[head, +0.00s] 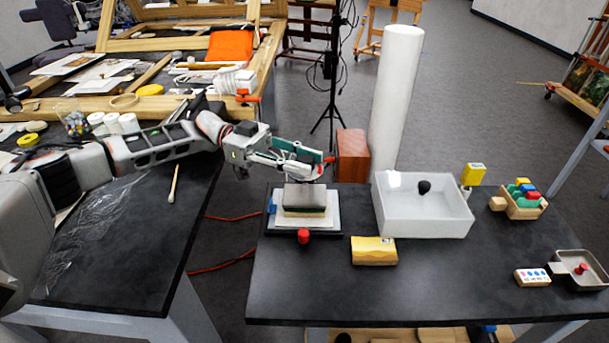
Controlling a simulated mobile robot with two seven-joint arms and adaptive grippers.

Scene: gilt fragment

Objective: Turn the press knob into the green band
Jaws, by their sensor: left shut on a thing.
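My left gripper (318,168) reaches in from the left and is shut at the top of the press, above the stack. The fingers hide most of the knob they hold. A teal bar (296,150) shows beside the fingers. I cannot make out the green band or where the knob points. A small red cylinder (303,236) is at the front edge of the base. My right gripper is not in view.
A reddish-brown block (352,155) and a tall white roll (396,100) stand behind the press. To its right are a white tray (425,222), a yellow block (374,251), a rack of coloured pieces (520,207) and a grey pan (580,277). The table's front middle is clear.

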